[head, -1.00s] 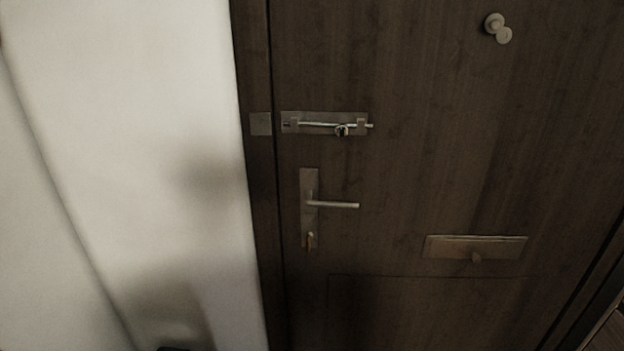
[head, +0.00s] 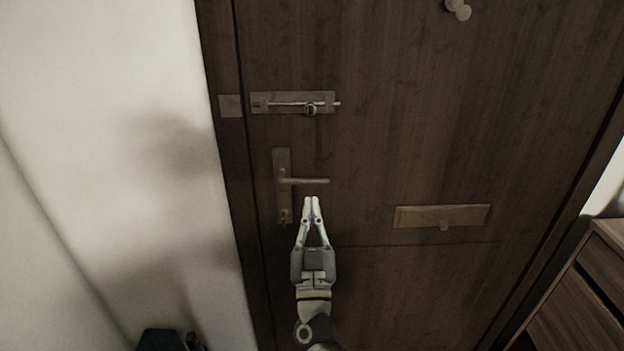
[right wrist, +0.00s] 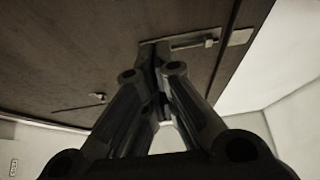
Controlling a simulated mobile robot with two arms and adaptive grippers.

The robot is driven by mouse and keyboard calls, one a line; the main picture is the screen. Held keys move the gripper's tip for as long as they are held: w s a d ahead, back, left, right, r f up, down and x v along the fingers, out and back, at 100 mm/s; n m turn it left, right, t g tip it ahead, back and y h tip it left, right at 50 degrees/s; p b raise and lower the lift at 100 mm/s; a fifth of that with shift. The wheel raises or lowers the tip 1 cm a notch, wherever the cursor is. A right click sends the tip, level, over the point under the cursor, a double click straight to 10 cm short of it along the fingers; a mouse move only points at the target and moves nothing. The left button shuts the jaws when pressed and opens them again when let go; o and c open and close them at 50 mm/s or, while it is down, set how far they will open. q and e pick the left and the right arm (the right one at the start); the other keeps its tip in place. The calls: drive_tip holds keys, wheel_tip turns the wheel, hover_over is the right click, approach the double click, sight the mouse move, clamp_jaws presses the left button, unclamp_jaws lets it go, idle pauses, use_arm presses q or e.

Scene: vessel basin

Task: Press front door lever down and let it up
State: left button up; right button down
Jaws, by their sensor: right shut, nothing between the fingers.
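The front door lever (head: 308,181) is a pale metal handle. It points right, about level, from a tall narrow plate (head: 282,160) on the dark wooden door (head: 380,140). My right gripper (head: 311,199) comes up from below in the head view. Its fingertips are together and empty, and show just under the lever's free part. A small gap shows between tips and lever in the picture; the depth between them is unclear. In the right wrist view my closed fingers (right wrist: 155,75) fill the middle, and I cannot make out the lever there. My left gripper is not in view.
A sliding bolt (head: 295,102) sits above the lever; bolt hardware also shows in the right wrist view (right wrist: 185,42). A letter slot (head: 441,216) is at right. A pale wall (head: 110,130) stands left, and a wooden cabinet (head: 575,310) at lower right.

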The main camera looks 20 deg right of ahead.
drive_tip(key=r, duration=0.1)
wheel_tip(320, 180, up, 5)
drive_tip(key=p, duration=0.3)
hover_over(312, 180)
drive_tip(key=s+a, duration=0.1)
drive_tip(key=s, duration=0.3)
drive_tip(key=shift+w+f, duration=0.25)
drive_tip(key=shift+f, duration=0.5)
drive_tip(key=shift+w+f, duration=0.25)
drive_tip(key=shift+f, duration=0.45)
drive_tip(key=shift+w+f, duration=0.25)
drive_tip(key=shift+f, duration=0.5)
